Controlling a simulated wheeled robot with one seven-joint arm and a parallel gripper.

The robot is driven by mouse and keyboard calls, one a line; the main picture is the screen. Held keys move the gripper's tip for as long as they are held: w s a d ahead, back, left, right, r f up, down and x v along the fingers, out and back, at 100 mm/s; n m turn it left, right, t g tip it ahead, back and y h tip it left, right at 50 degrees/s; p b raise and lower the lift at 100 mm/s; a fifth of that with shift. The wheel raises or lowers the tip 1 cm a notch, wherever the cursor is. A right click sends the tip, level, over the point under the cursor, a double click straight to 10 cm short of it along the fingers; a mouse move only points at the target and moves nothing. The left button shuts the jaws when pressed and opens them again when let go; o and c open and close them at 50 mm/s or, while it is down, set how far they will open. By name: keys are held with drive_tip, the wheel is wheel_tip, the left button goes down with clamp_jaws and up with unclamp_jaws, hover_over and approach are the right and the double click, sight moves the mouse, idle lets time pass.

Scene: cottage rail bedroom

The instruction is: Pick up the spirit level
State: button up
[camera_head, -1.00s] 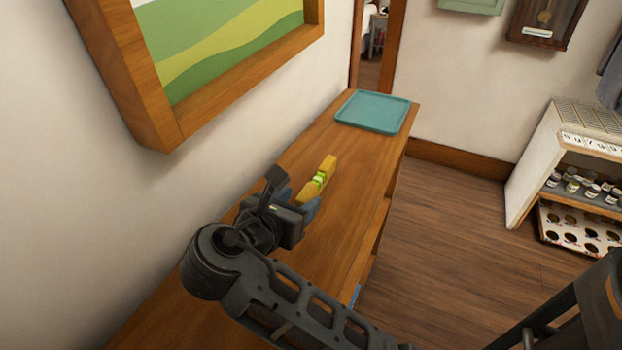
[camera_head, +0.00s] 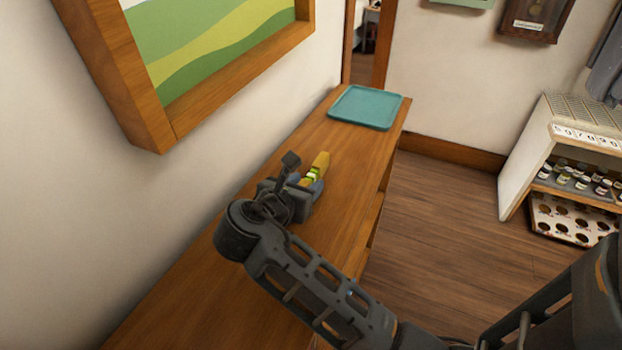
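The spirit level is a yellow bar with bright green vials (camera_head: 319,164) on the wooden cabinet top. Its far end shows beyond my gripper (camera_head: 308,183), and its near part is hidden by the gripper body. My gripper is low over the cabinet top at the level's near part. A bluish-grey finger shows at either side of the level. I cannot tell whether the fingers touch it or whether it is off the surface.
A teal tray (camera_head: 367,107) lies at the far end of the wooden cabinet (camera_head: 345,207). A framed picture (camera_head: 210,50) hangs on the wall at the left. A white shelf unit with jars (camera_head: 545,150) stands at the right, across open floor.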

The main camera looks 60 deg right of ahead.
clamp_jaws()
idle(0.3)
